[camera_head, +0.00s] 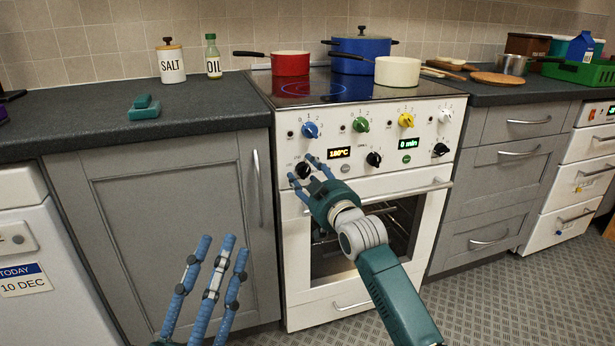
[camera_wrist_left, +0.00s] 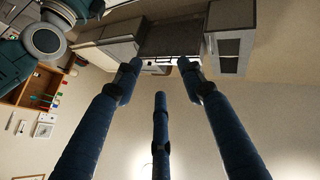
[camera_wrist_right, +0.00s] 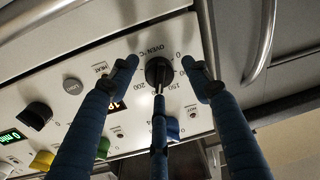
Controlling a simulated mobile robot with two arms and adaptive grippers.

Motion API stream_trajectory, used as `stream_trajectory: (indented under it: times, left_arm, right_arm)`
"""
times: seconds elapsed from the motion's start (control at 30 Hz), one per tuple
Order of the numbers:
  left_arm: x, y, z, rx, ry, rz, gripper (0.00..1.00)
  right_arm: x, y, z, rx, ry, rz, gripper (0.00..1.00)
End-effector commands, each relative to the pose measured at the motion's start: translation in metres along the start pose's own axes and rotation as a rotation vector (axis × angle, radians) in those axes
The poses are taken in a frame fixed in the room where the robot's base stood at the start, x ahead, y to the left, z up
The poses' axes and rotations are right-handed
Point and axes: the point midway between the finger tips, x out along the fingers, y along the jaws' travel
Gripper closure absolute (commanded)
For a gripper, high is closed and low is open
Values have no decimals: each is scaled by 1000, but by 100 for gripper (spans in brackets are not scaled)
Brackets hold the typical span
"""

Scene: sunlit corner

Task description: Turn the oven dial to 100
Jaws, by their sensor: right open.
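The black oven dial (camera_wrist_right: 158,72) is on the oven's white control panel, beside the printed words OVEN °C and a scale with 0, 150 and 200. In the head view the dial (camera_head: 303,170) is at the panel's lower left, partly covered by my fingers. The oven display (camera_head: 339,153) reads 180°C. My right gripper (camera_head: 308,166) is open, with its fingers spread around the dial; I cannot tell whether they touch it. My left gripper (camera_head: 214,252) is open and empty in front of the grey cabinet, and its fingers are spread in the left wrist view (camera_wrist_left: 160,80).
The oven handle (camera_head: 425,190) runs below the panel. Blue (camera_head: 310,130), green (camera_head: 361,124) and yellow (camera_head: 406,120) knobs sit in the row above. A second black knob (camera_head: 374,159) is right of the display. A red pot (camera_head: 290,63) and cream pot (camera_head: 397,71) stand on the hob.

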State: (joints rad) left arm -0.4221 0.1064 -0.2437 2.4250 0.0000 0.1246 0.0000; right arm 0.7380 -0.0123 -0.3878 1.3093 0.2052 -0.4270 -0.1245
Motion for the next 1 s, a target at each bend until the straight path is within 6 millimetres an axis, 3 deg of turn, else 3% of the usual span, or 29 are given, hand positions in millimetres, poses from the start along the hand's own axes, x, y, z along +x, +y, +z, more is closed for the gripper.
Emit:
stream_trajectory:
  times: [0.23,0.4,0.47,0.73,0.87,1.0]
  left_arm:
    - [0,0,-1,0,3,0,60]
    - [0,0,0,0,1,0,60]
    - [0,0,0,0,1,0,60]
    - [1,-1,7,1,-38,-2,60]
    - [-2,-4,30,6,-144,-7,60]
    - [-12,-9,67,12,-322,-17,60]
  right_arm:
    - [0,0,0,0,0,0,54]
    - [0,0,0,0,0,0,88]
    - [0,0,0,0,0,0,96]
    - [0,0,-2,-13,0,0,97]
    - [0,1,-3,-40,-2,-1,97]
    - [0,1,-4,-87,-5,-1,97]
